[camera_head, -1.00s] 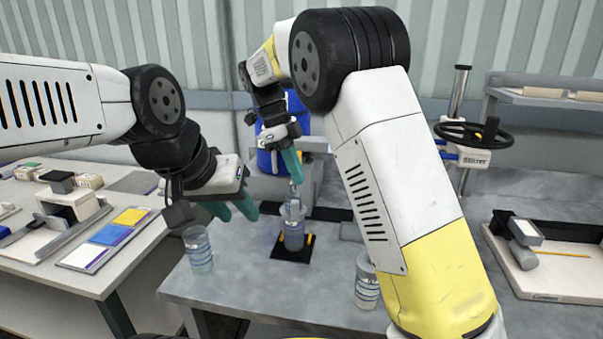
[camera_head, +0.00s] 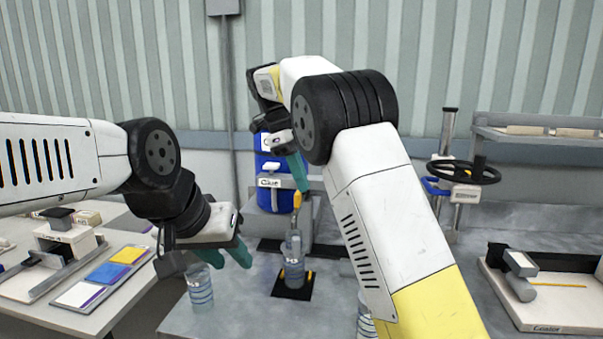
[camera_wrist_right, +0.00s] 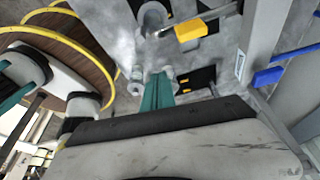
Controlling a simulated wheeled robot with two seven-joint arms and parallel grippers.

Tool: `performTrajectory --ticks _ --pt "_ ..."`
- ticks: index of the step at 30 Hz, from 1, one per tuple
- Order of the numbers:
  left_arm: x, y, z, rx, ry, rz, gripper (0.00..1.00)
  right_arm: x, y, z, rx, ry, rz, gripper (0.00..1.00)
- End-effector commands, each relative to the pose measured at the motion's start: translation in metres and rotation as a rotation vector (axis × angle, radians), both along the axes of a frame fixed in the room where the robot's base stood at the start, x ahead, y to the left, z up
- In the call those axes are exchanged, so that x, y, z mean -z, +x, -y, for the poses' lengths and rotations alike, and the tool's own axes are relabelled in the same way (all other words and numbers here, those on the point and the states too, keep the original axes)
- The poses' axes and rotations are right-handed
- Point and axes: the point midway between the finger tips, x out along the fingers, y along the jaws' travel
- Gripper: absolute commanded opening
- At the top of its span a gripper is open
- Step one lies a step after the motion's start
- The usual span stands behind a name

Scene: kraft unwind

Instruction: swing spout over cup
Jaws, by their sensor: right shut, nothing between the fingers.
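A clear ribbed cup (camera_head: 293,268) stands upright on a black mat (camera_head: 291,292) with yellow marks. A yellow-tipped part (camera_head: 297,201), probably of the spout, shows above it. In the right wrist view a yellow block (camera_wrist_right: 190,30) sits on a thin metal rod (camera_wrist_right: 222,11); whether it lies exactly over the cup is unclear. My right gripper (camera_head: 299,183) is shut and empty just above the yellow tip. Its teal fingers (camera_wrist_right: 158,90) are together in the right wrist view. My left gripper (camera_head: 228,256) is open and empty, left of the cup.
A blue drum labelled Glue (camera_head: 268,152) stands on a grey stand behind the mat. Another clear cup (camera_head: 200,288) is below my left gripper, and one (camera_head: 365,318) is partly hidden by my right arm. A black handwheel (camera_head: 465,172) and tray (camera_head: 545,300) are at right.

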Motion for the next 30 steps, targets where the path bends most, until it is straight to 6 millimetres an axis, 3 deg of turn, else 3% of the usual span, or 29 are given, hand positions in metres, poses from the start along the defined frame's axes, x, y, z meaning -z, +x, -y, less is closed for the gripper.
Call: performTrajectory --ticks 7,20,23,26,30 --pt "0.000 0.000 0.000 0.000 0.000 0.000 0.36 -0.017 0.002 -0.006 0.000 -0.001 0.000 0.00" --pt "0.000 0.000 0.000 0.000 0.000 0.000 0.36 -0.020 0.002 -0.002 -0.010 0.010 -0.005 0.00" --pt "0.000 0.000 0.000 0.000 0.000 0.000 0.36 -0.025 0.000 0.017 -0.070 0.059 -0.020 0.00" --pt "0.000 0.000 0.000 0.000 0.000 0.000 0.36 -0.030 -0.008 0.049 -0.202 0.152 -0.040 0.00" --pt "0.000 0.000 0.000 0.000 0.000 0.000 0.36 -0.035 -0.032 0.096 -0.469 0.294 -0.030 0.00"
